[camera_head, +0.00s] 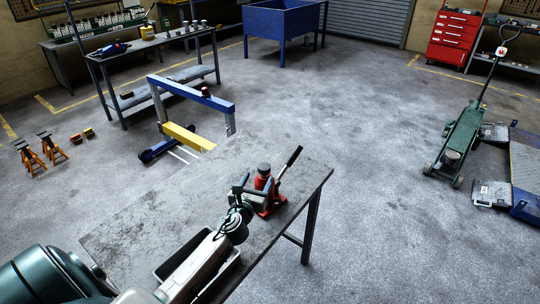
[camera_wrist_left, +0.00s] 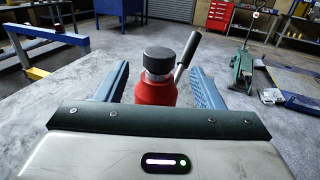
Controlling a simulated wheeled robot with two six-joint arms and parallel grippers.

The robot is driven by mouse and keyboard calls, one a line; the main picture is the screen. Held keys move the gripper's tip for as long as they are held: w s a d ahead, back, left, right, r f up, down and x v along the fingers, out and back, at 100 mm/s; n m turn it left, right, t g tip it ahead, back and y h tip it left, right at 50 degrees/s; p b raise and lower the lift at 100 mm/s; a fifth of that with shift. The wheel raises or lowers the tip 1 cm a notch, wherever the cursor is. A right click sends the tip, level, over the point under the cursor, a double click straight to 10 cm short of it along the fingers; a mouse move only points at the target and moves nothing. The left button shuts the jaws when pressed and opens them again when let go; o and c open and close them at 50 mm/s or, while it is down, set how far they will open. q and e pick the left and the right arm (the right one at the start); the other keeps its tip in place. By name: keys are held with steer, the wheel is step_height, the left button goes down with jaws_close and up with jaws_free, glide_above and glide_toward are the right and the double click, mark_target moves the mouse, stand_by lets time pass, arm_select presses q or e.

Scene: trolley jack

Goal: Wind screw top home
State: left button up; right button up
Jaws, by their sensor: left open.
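A red bottle jack (camera_head: 266,184) stands upright on the grey workbench (camera_head: 150,211). Its dark round screw top (camera_head: 264,168) is at its upper end, and a black lever handle (camera_head: 291,158) slants up to the right. My left gripper (camera_head: 257,187) is open at the jack. In the left wrist view, the screw top (camera_wrist_left: 159,62) and the red body (camera_wrist_left: 155,92) stand between the two blue-grey fingers (camera_wrist_left: 160,75), with a gap visible on each side. The jack's base is hidden in the wrist view. My right gripper is not in view.
A dark tray (camera_head: 229,268) lies on the workbench, partly hidden under my left arm. Beyond the bench stand a blue and yellow frame (camera_head: 200,97), orange axle stands (camera_head: 28,153) and a green trolley jack (camera_head: 460,142). The floor between is clear.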

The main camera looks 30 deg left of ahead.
mark_target(266, 163)
arm_select(q)
steer(key=x, duration=0.8)
steer(key=shift+w+a+f, duration=0.1)
steer(key=shift+w+a, duration=0.15)
steer(key=shift+w, duration=0.4)
steer(key=shift+p, duration=0.3)
steer(key=c, duration=1)
